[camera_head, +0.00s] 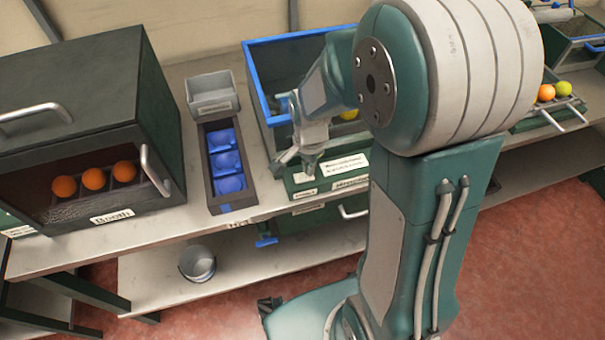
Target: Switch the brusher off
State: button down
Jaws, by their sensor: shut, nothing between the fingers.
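A green machine with a blue-rimmed open bin (262,75) stands on the bench at the centre; it may be the brusher, but its labels are too small to read surely. A yellow fruit (349,114) shows inside it, partly behind my arm. Its low green front panel (300,181) carries white labels. My gripper (308,168) is shut and empty, pointing down at the left part of this panel. I cannot tell whether it touches the panel. My arm covers the machine's right side.
A dark booth (75,110) with three oranges (93,179) stands at left. Beside it are a grey bin (212,93) and a dark tray with blue pockets (209,188). A bucket (197,263) sits on the lower shelf. More fruit (546,93) lies at far right.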

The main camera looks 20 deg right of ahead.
jog(key=shift+r, duration=3)
jog(key=shift+s+r, duration=0.1)
jog(key=shift+r, duration=0.15)
jog(key=s+r+n+t, duration=0.5)
jog(key=s+r+n, duration=0.7)
jog(key=s+r, duration=0.1)
jog(key=shift+s+r+t, duration=0.25)
jog(key=shift+s+t, duration=0.05)
jog(key=shift+s, duration=0.2)
